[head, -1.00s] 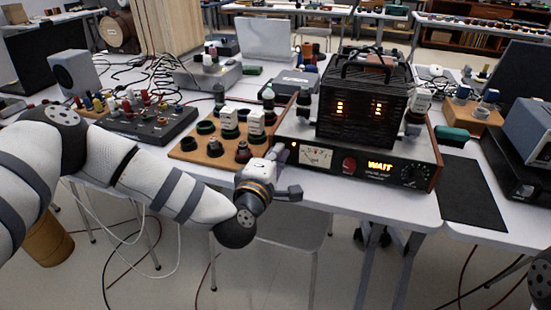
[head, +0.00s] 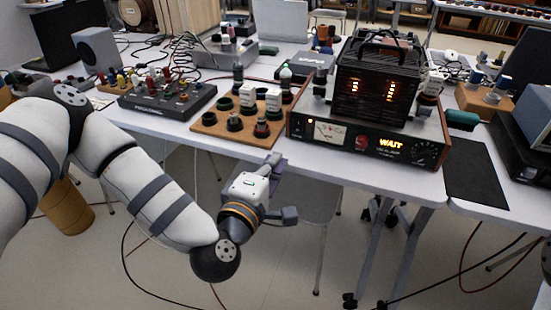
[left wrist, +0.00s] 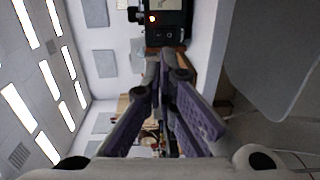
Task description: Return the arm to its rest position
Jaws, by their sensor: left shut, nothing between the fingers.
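My left arm comes in from the left in the head view. Its left gripper (head: 276,165) hangs in front of the table's front edge, below and left of the amplifier. In the left wrist view the purple fingers of the left gripper (left wrist: 162,65) meet at their tips with nothing between them. The gripper is shut and empty. My right gripper is out of view.
The amplifier (head: 355,152) with a lit WAIT display carries a black caged unit (head: 375,85). A wooden board (head: 215,130) with knobs and a dark mixer box (head: 165,104) stand left of it.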

